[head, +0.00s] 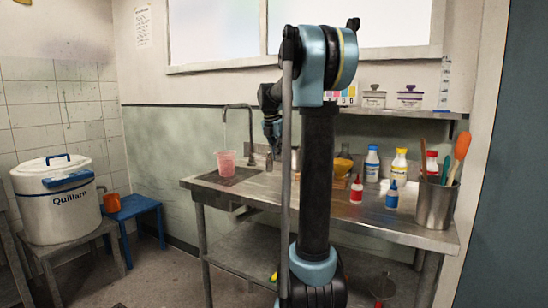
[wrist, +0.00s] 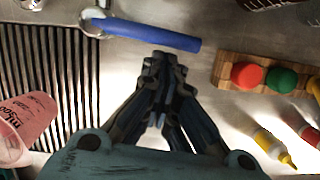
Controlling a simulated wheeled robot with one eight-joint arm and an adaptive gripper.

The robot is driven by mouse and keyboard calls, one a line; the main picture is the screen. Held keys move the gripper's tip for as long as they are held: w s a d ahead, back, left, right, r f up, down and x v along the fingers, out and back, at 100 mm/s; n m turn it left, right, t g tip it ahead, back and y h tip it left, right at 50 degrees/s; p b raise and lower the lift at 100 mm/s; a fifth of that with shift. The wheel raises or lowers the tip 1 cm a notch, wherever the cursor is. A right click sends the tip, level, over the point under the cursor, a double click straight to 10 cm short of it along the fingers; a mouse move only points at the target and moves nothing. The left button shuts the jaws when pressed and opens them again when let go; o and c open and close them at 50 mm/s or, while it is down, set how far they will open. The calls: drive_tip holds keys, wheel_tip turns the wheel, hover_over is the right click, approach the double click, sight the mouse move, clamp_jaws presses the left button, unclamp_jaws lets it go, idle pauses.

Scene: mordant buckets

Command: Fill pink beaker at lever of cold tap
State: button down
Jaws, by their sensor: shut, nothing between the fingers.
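The pink beaker (head: 226,163) stands upright on the dark drain grate at the left end of the steel counter, below the tap spout (head: 240,106). In the wrist view the beaker (wrist: 28,125) shows at the left edge, partly cut off. The cold tap's blue lever (wrist: 150,33) runs sideways from a round metal base (wrist: 92,20). My gripper (wrist: 165,62) is shut and empty. Its tips appear just below the lever in that picture; I cannot tell if they touch it. In the head view my gripper (head: 275,152) is right of the beaker. Whether water is running is unclear.
The drain grate (wrist: 50,60) lies left of my gripper in the wrist view. A wooden rack (wrist: 222,68) with red and green tops and several bottles stand to the right. A steel pot of utensils (head: 436,203) is at the counter's right end. A white Quillam container (head: 58,215) stands far left.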

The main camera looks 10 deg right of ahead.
idle(0.3)
drive_tip(key=shift+w+d+r, duration=0.15)
drive_tip(key=shift+w+d, duration=0.4)
drive_tip(key=shift+d, duration=0.25)
